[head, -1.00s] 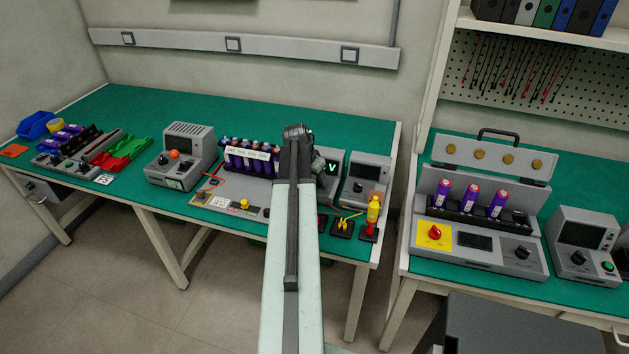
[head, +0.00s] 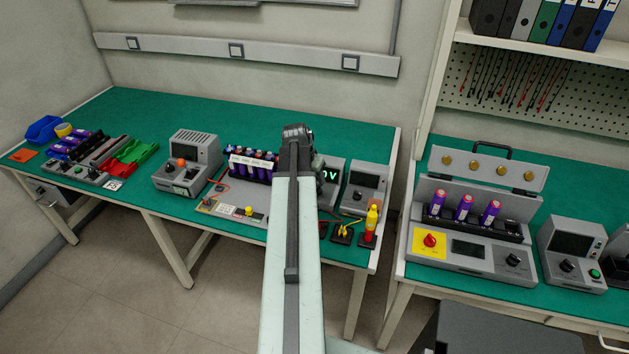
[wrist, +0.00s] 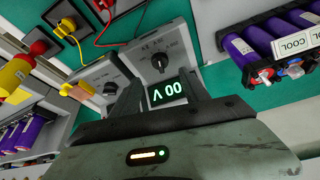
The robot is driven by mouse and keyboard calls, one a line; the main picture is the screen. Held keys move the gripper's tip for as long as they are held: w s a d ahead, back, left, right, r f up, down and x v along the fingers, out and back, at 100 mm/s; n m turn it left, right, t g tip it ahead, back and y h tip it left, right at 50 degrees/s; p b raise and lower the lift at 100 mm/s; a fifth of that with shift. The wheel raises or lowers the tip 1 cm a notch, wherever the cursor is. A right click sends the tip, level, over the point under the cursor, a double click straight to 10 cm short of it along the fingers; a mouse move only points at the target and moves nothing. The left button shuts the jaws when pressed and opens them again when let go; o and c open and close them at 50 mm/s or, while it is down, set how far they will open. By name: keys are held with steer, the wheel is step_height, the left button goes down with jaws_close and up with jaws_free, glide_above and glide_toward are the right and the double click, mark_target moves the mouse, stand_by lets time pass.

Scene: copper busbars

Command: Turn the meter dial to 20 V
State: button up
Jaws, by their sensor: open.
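The grey meter (head: 331,196) stands on the left bench in the head view, partly hidden behind my arm. Its lit display (head: 329,174) shows "0V" there, with any further digits hidden. In the wrist view the meter (wrist: 173,38) is seen close up, with its black dial (wrist: 160,62) and lit display (wrist: 168,92), which reads tilted over as "00 V", partly covered. My gripper (wrist: 161,84) is open, its two fingers apart on either side of the display, with the dial just beyond the tips. I cannot tell whether they touch the meter.
A second grey instrument with a black knob (wrist: 110,88) stands beside the meter. A row of purple cells (head: 254,168) stands left of the meter. A case with purple cells (head: 464,207) is on the right bench.

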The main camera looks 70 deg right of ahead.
steer(key=b+x, duration=0.7)
steer(key=x, duration=0.1)
steer(key=shift+r, duration=0.1)
